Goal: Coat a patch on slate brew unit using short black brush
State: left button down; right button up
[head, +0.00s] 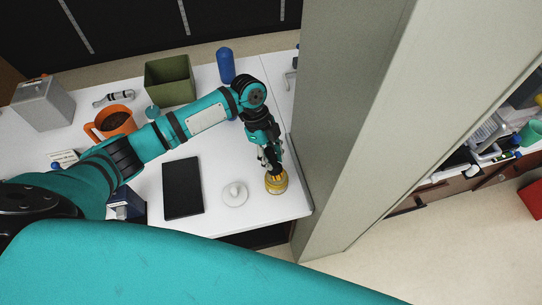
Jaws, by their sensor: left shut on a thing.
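My left gripper (271,163) points down over an open yellow tin (276,184) near the right front of the white counter. It is shut on a small dark thing, seemingly the short black brush, mostly hidden by the fingers and the tin. I cannot tell whether the bristles touch the inside of the tin. No part is clearly marked as the slate brew unit; a grey box (42,103) stands at the far left and a flat black panel (183,188) lies mid-counter. My right gripper is out of view.
A white round lid-like disc (235,194) lies left of the tin. An orange mug (112,122), a green bin (169,80) and a blue cylinder (226,65) stand farther back. A thick grey pillar (345,110) rises close to the right of the gripper.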

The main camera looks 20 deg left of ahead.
aim_at(271, 150)
pick_arm(q)
jog(key=shift+s, duration=0.1)
notch_tip(271, 150, up, 7)
jog(key=p, duration=0.7)
dwell(1.0)
